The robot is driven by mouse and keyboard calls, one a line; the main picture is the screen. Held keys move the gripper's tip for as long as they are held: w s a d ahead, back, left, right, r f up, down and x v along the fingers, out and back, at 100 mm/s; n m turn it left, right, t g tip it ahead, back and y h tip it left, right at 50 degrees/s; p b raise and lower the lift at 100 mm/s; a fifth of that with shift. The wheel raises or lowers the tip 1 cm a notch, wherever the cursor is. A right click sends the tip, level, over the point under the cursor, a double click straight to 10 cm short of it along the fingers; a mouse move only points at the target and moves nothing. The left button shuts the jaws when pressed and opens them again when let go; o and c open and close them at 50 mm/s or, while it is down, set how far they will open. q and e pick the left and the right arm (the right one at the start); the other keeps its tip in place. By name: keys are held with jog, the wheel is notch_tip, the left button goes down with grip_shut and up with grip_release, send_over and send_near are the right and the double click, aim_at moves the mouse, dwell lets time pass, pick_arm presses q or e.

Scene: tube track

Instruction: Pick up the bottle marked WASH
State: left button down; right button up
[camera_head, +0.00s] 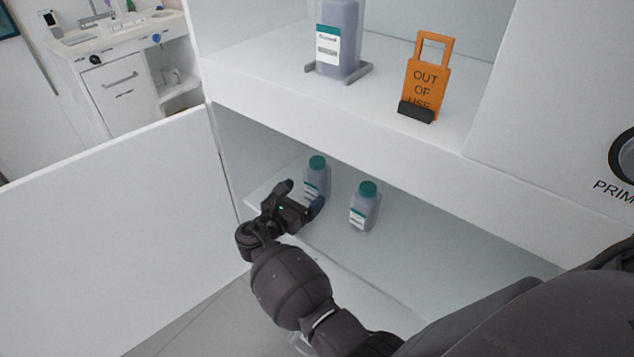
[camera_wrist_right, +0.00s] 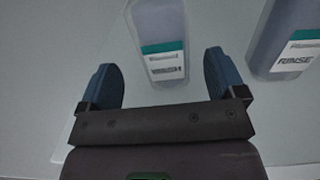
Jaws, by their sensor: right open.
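Two clear bottles with teal caps and grey-lilac contents stand upright on the lower cupboard shelf. The left bottle (camera_head: 318,176) has a teal-banded label that seems to read WASH, though it is blurred; it also shows in the right wrist view (camera_wrist_right: 160,28). The right bottle (camera_head: 364,210) reads RINSE in the right wrist view (camera_wrist_right: 285,42). My right gripper (camera_head: 304,194) is open and empty in front of the left bottle, which appears between and beyond its blue fingertips (camera_wrist_right: 162,78). Part of the left bottle is hidden by a finger in the head view. My left gripper is not in view.
The upper shelf (camera_head: 268,62) is close above. It holds a larger bottle (camera_head: 338,40) in a grey stand and an orange OUT OF USE sign (camera_head: 427,78). An open white door (camera_head: 110,230) stands at left. The lower shelf is clear right of the bottles.

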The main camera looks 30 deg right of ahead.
aim_at(311, 188)
jog(key=shift+s+b+x, duration=0.2)
jog(key=shift+b+x, duration=0.15)
jog(key=shift+x, duration=2.6)
jog(key=shift+c, duration=0.3)
jog(key=c, duration=1.1)
